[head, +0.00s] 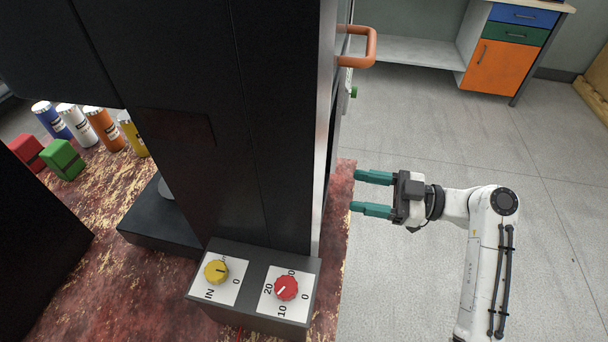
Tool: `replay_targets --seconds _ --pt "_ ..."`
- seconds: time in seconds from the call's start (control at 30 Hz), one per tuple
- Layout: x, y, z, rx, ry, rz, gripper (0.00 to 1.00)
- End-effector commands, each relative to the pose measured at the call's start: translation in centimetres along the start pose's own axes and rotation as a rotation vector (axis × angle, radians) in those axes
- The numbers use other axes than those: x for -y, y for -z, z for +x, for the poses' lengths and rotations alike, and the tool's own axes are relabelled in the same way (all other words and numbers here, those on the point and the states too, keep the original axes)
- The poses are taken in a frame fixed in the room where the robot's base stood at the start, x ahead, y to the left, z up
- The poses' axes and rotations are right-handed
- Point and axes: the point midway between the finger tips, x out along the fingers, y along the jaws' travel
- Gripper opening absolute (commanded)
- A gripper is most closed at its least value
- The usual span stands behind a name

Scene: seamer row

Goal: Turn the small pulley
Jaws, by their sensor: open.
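No small pulley can be made out in the head view; the tall black machine (205,175) hides much of what lies behind it. My gripper (356,192) is to the right of the machine, at the right edge of the worn red table (130,290). Its two teal fingers point left toward the machine's side, spread apart with nothing between them. The machine's right side has an orange handle (371,48) and a green button (353,92), both farther back than my gripper.
A control box (248,319) with a yellow knob (216,271) and a red knob (286,288) sits at the machine's front. Several cans (103,127), a green block (63,160) and a red block (27,152) stand at left. The floor at right is clear before an orange cabinet (496,67).

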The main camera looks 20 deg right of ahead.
Motion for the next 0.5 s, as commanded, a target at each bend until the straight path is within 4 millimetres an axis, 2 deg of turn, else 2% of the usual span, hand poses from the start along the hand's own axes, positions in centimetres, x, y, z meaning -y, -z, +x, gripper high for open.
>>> replay_targets --seconds 0.5 --pt "0.1 0.1 8.4 0.002 0.005 0.004 0.61"
